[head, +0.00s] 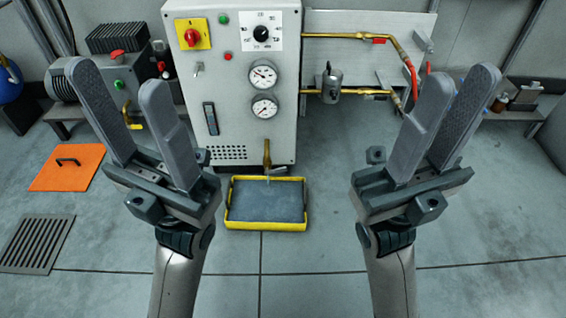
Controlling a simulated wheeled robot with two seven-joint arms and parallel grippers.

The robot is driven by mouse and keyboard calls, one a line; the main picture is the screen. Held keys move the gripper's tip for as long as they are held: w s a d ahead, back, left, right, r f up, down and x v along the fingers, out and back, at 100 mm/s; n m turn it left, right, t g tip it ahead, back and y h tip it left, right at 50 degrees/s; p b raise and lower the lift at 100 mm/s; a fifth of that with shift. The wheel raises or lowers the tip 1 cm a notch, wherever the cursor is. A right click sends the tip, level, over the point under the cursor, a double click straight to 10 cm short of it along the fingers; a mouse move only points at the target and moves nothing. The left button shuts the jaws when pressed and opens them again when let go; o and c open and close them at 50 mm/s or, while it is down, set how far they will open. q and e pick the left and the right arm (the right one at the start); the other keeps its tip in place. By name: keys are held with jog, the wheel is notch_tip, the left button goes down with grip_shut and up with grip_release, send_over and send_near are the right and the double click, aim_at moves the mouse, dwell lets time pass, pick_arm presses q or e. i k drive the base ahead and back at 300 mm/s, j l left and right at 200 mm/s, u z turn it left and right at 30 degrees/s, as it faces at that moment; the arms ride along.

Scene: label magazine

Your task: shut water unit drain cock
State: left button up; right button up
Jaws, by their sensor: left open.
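A grey cabinet unit (232,88) with gauges and switches stands at the back centre. A brass drain cock (267,154) sticks out low on its front, over a yellow-rimmed tray (265,226). Its brass part looks upright; whether it is open or shut is too small to tell. No label naming the unit is readable. My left gripper (120,84) is open and empty, left of the cabinet in the picture. My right gripper (460,82) is open and empty, to the right. Both are apart from the cock.
An orange plate with a handle (67,168) and a floor grate (37,243) lie at left. A machine with a red button (117,54) stands behind my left gripper. The floor before the tray is clear.

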aim_at(284, 169)
jog(key=i+l+u, duration=0.2)
jog(key=i, duration=0.35)
jog(key=i+l+u, duration=0.2)
jog(key=i+l, duration=0.3)
